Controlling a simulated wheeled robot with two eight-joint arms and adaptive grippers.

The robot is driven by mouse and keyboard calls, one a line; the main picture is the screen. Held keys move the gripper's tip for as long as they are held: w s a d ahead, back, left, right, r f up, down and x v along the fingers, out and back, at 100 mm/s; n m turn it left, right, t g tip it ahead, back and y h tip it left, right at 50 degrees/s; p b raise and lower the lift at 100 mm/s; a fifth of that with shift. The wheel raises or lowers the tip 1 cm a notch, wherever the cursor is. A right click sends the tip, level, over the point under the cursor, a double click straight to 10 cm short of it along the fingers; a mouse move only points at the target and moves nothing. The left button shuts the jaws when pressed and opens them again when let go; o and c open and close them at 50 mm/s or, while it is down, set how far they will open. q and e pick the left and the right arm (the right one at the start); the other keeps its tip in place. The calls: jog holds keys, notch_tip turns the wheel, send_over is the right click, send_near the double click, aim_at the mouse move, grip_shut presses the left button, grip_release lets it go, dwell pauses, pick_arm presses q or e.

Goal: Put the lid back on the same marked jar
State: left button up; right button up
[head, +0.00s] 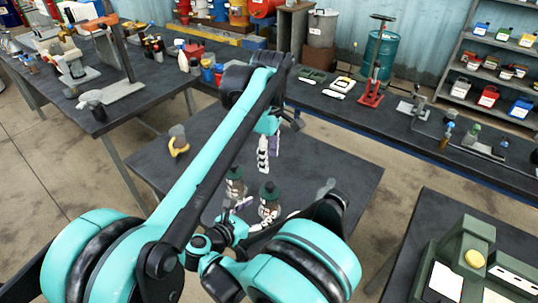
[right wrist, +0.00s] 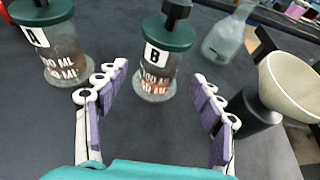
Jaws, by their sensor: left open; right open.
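In the right wrist view, jar B (right wrist: 155,83) is a clear jar with dark contents, a white "B" label and a green lid (right wrist: 168,33) with a black knob on top. Jar A (right wrist: 62,66) stands to its left, also under a green lid (right wrist: 40,12). Both jars are upright. My right gripper (right wrist: 160,90) is open, its purple-padded fingers spread on either side of jar B without visible contact. The head view shows both dark-lidded jars, one (head: 235,186) behind the other (head: 268,203). My left gripper (head: 268,150) is open and empty, above the table behind them.
A clear flask (right wrist: 226,40) stands behind jar B. A cream bowl (right wrist: 292,86) on a black stand is close to my right finger. A yellow-handled object (head: 178,142) sits at the table's left. Cluttered benches lie behind; the table's right part (head: 345,165) is clear.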

jog(key=v, duration=0.6)
dwell(0.3)
